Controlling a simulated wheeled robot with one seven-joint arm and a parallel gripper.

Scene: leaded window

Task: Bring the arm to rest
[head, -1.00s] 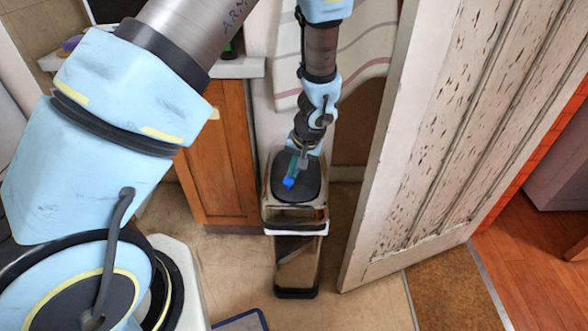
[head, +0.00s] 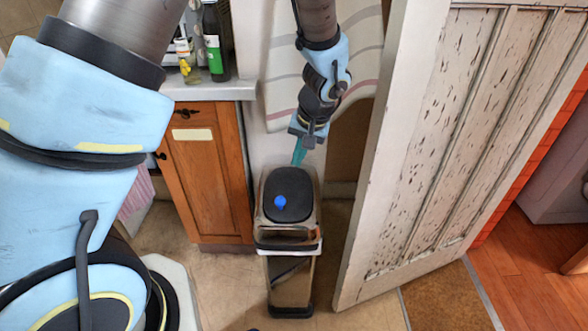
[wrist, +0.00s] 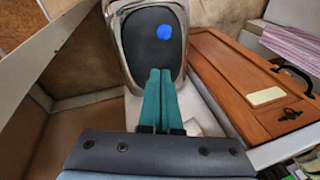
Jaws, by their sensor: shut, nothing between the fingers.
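My gripper (head: 299,151) is above and a little behind the bin in the head view, apart from it. Its two teal fingers also show in the wrist view (wrist: 158,98), closed side by side with nothing between them. The bin (head: 289,247) is a tall metal one with a black lid (head: 298,195). A small round blue thing (head: 280,202) lies on the lid, and it also shows in the wrist view (wrist: 164,32). My arm hangs down from the top of the head view.
A wooden cabinet (head: 207,180) stands left of the bin, with bottles (head: 214,45) on its counter. A worn white door (head: 430,160) stands at the right. A striped cloth (head: 283,95) hangs behind my arm. Tiled floor shows around the bin.

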